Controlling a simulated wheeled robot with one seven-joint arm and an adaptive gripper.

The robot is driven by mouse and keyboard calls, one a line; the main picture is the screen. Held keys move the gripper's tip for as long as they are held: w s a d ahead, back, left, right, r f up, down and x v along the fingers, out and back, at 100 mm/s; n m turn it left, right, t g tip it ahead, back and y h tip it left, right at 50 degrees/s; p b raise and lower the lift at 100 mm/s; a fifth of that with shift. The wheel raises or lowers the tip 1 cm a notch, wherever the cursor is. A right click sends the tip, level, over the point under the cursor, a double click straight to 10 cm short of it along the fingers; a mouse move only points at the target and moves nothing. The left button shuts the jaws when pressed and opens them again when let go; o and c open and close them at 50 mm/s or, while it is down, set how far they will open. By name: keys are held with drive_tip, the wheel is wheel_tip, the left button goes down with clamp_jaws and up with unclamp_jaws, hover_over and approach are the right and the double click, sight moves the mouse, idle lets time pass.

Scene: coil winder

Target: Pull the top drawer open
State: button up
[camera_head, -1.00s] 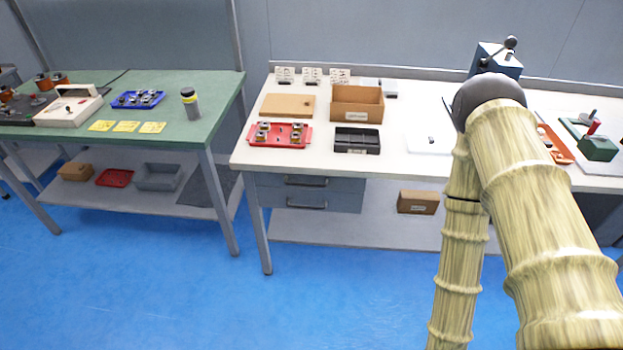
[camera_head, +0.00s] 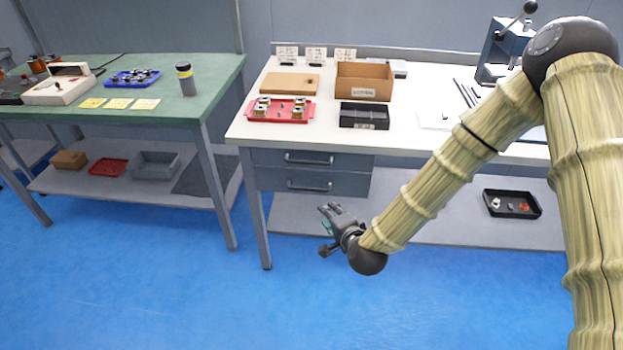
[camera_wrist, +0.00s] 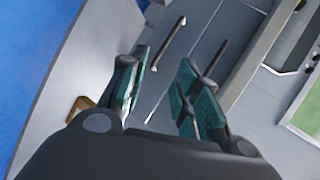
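The top drawer (camera_head: 270,158) is the upper of two grey drawers under the left end of the white-topped bench, and it looks shut. Its bar handle (camera_head: 309,158) is unobstructed in the head view. The lower drawer (camera_head: 265,180) is also shut, with a similar handle (camera_head: 309,186). My gripper (camera_head: 327,229) is below and in front of the drawers, apart from both handles. In the wrist view my gripper (camera_wrist: 163,72) is open and empty, with teal finger pads. That view shows the lower handle (camera_wrist: 170,43) beyond the fingers; the upper handle (camera_wrist: 216,57) is partly behind the right finger.
The bench top (camera_head: 240,131) overhangs the drawers, and a bench leg (camera_head: 256,215) stands at their left. A lower shelf (camera_head: 425,225) holds a black tray (camera_head: 512,204). A green-topped table (camera_head: 217,82) stands to the left. The blue floor in front is clear.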

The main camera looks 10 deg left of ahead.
drive_tip(key=w+a+r+m+t+b, duration=0.2)
drive_tip(key=w+a+r+m+t, duration=0.1)
drive_tip(key=w+r, duration=0.35)
drive_tip(key=x, duration=1)
drive_tip(key=shift+a+y, duration=0.3)
drive_tip(key=shift+a, duration=0.05)
drive_tip(key=shift+s+r, duration=0.1)
clamp_jaws()
